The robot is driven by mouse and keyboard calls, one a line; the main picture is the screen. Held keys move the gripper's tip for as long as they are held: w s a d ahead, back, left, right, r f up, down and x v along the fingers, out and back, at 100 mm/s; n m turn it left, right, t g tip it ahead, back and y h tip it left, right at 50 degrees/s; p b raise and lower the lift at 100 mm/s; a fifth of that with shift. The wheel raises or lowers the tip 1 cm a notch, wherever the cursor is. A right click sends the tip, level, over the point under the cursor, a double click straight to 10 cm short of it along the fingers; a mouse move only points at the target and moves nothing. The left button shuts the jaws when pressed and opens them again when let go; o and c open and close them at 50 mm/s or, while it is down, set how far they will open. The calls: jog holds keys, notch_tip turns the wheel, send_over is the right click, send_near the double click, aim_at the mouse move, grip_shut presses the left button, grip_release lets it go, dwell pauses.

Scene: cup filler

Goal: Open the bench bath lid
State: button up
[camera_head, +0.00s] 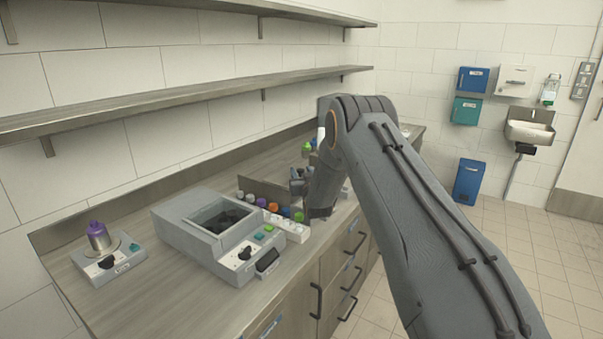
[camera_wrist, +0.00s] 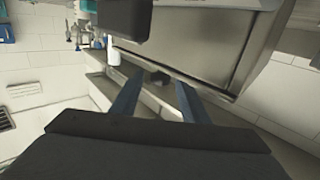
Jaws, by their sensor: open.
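A grey bench unit (camera_head: 185,227) with a dark square window (camera_head: 222,216) in its top stands on the bench at the centre left of the head view. It looks like the bath, but I cannot tell whether the window is a shut lid or an opening. My gripper (camera_wrist: 158,95) is open, its two fingers apart in the wrist view. A small dark piece (camera_wrist: 157,77) shows between the fingers, in front of a grey metal panel (camera_wrist: 190,40); I cannot tell whether it is a handle. In the head view my arm hides much of the gripper, right of the unit.
A small device (camera_head: 108,264) with a purple-topped container (camera_head: 97,236) stands at the left. Several coloured caps (camera_head: 273,208) sit in a row behind the unit's right end. Shelves (camera_head: 200,92) run along the wall above. Drawers with handles (camera_head: 316,300) line the bench front.

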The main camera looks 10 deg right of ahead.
aim_at(285, 174)
grip_shut()
jog(key=w+a+b, duration=0.5)
jog(key=b, duration=0.2)
jog(key=shift+w+a, duration=0.3)
grip_release()
dwell(0.4)
notch_tip(285, 174, up, 10)
jog(key=b, duration=0.3)
